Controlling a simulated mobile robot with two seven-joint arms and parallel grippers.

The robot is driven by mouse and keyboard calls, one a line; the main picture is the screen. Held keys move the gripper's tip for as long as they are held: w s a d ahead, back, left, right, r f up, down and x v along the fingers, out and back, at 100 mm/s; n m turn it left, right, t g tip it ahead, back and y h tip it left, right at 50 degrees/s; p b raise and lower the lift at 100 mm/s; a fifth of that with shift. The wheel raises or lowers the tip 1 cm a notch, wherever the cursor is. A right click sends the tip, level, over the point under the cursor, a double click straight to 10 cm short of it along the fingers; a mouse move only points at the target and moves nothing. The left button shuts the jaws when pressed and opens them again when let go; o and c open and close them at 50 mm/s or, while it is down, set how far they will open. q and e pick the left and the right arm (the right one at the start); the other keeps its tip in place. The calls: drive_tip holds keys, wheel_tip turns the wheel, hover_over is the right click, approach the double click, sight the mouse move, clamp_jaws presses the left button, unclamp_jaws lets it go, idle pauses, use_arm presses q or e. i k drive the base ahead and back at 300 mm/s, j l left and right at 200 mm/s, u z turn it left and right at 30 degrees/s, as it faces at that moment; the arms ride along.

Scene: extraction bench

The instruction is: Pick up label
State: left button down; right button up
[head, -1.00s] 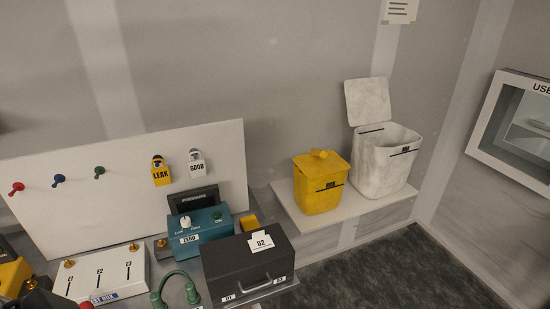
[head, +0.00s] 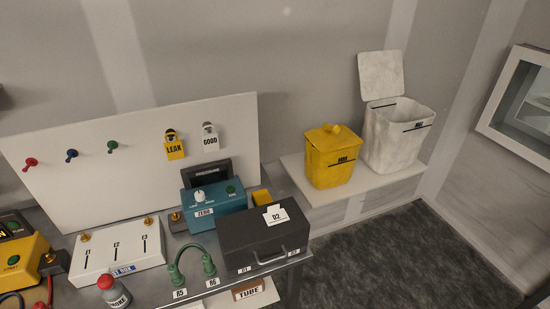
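A yellow tag (head: 174,147) marked LEAK and a white tag (head: 209,139) marked GOOD hang side by side on the upright white board (head: 140,165). A white label card (head: 276,214) marked D2 sits on top of the dark grey case (head: 262,237). Which of these is the task's label cannot be told from the picture. Neither of my grippers shows in the head view.
A teal box (head: 213,211) stands behind the case. A white panel (head: 115,267), a green hose (head: 190,268), a red-capped bottle (head: 112,290) and a yellow device (head: 22,262) crowd the bench. Yellow (head: 331,158) and white (head: 395,138) bins stand on a shelf at right.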

sight(274, 215)
drive_tip(key=i+l+u, duration=0.7)
drive_tip(key=u, duration=0.15)
drive_tip(key=i+l+u, duration=0.4)
drive_tip(key=l, duration=0.15)
